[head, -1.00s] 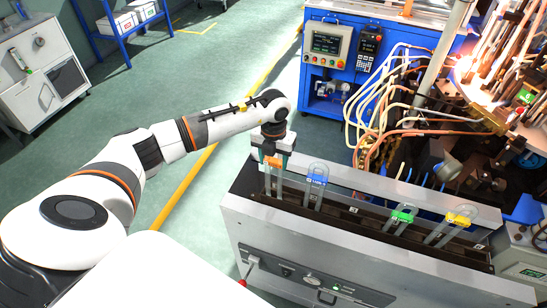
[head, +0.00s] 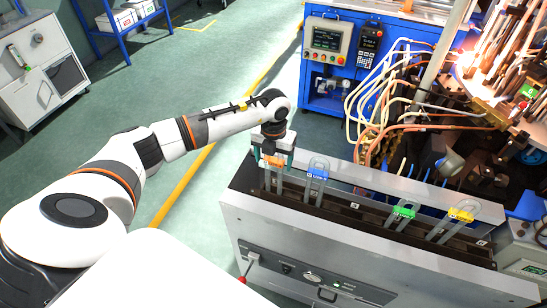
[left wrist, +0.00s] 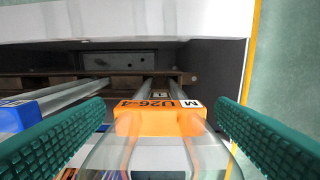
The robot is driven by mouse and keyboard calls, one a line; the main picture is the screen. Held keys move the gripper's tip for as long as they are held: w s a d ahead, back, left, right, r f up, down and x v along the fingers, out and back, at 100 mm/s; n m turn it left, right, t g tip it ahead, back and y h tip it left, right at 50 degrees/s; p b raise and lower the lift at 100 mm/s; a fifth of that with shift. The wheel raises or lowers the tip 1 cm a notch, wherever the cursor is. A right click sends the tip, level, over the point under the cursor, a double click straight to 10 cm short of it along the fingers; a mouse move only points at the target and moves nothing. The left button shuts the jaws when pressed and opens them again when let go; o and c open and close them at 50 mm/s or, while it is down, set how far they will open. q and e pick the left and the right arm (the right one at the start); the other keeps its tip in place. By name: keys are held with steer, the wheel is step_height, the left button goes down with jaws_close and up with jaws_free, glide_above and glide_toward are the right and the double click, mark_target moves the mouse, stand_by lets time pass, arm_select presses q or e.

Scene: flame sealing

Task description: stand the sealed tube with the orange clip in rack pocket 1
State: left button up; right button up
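The glass tube with the orange clip (head: 274,161) stands roughly upright at the left end of the long rack (head: 372,214). Its lower part is down inside the rack trough. In the left wrist view the orange clip (left wrist: 160,118) reads U26-4 and M. My left gripper (head: 273,157) is around the tube's top from above. Its green padded fingers (left wrist: 158,115) lie on either side, with narrow gaps to the clip, so it looks open. A small tile marked 1 (left wrist: 160,96) shows behind the clip. The tube's foot is hidden. My right gripper is not in view.
Tubes with a blue clip (head: 318,172), a green clip (head: 404,212) and a yellow clip (head: 461,215) stand further right in the rack. The blue clip (left wrist: 18,116) is close to my left finger. The glowing machine (head: 500,80) and hoses lie behind.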

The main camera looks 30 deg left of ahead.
arm_select(q)
step_height(320, 180, up, 12)
steer(key=b, duration=0.3)
stand_by(0.4)
stand_by(0.5)
